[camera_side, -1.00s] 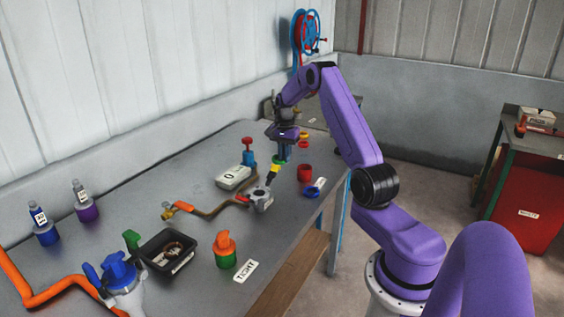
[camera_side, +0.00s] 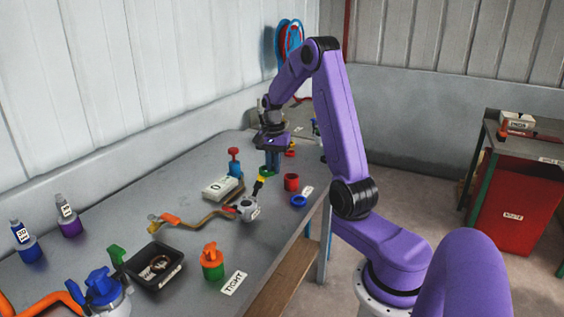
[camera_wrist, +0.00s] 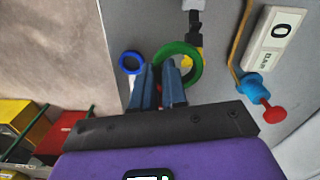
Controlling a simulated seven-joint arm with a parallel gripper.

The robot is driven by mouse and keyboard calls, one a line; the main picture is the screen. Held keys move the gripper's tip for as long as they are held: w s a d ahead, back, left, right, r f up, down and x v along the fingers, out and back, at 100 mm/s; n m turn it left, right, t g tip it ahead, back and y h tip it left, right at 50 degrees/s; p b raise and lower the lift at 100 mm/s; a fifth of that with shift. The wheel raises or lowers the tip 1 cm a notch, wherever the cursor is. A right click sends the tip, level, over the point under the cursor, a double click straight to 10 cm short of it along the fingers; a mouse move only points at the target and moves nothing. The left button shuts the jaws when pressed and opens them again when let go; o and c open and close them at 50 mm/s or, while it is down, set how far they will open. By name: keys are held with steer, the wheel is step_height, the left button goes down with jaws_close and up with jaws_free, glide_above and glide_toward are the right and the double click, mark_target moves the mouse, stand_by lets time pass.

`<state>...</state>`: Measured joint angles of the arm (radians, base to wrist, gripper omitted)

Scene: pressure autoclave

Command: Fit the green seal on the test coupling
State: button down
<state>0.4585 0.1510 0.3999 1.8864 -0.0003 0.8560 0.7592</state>
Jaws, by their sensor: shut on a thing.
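The green seal (camera_wrist: 192,78) is a ring, seen at the far end of the bench. My gripper (camera_wrist: 160,78) is shut on the seal's near-left rim, with the blue fingers overlapping it in the wrist view. In the side view, my gripper (camera_side: 271,168) points down with the green seal (camera_side: 266,171) low at its fingertips. A grey fitting (camera_side: 248,209) with a black and yellow stem (camera_side: 260,180) lies just in front; it looks like the test coupling. In the wrist view, the stem's yellow part (camera_wrist: 195,39) passes beside or under the ring. Contact between them cannot be told.
A gauge box (camera_side: 221,188) and a blue fitting with a red knob (camera_side: 235,163) stand left. A black tray (camera_side: 160,282) and an orange-green part (camera_side: 212,262) are nearer.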

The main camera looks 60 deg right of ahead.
steer(key=w+a+n, duration=0.3)
steer(key=a, duration=0.6)
steer(key=shift+s+d+f, duration=0.1)
steer(key=shift+d+f, duration=0.05)
steer(key=shift+f, duration=1.4)
steer(key=shift+d+f, duration=0.1)
steer(key=shift+f, duration=1.4)
steer(key=c, duration=1.1)
jaws_free()
steer(key=shift+r, duration=0.1)
step_height(320, 180, up, 17)
